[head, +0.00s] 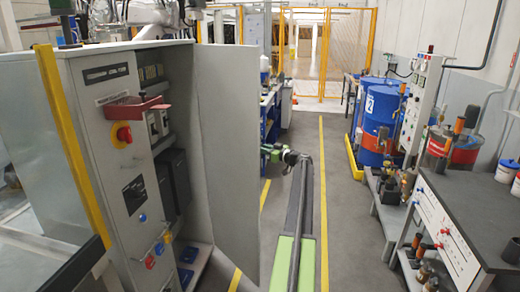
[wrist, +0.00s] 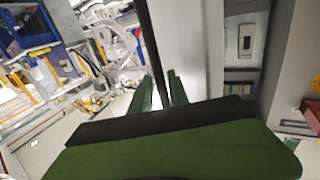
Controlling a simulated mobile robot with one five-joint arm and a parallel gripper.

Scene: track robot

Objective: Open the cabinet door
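The grey cabinet (head: 120,150) stands at the left in the head view, with its inside showing. Its door (head: 228,150) stands wide open, swung out to the right of the opening. My green gripper (head: 268,153) is by the door's free edge, on its right in the head view. In the wrist view the two green fingers (wrist: 161,90) are spread apart, and the dark edge of the door (wrist: 190,45) runs down toward the gap between them. Whether they touch the door I cannot tell. The cabinet inside (wrist: 244,45) shows right of the door.
A red bracket (head: 134,105) and a red-yellow switch (head: 122,134) sit on the cabinet front. Blue drums (head: 377,125) and a dark-topped bench (head: 475,215) stand at the right. The grey floor (head: 345,230) between my arm and the bench is clear.

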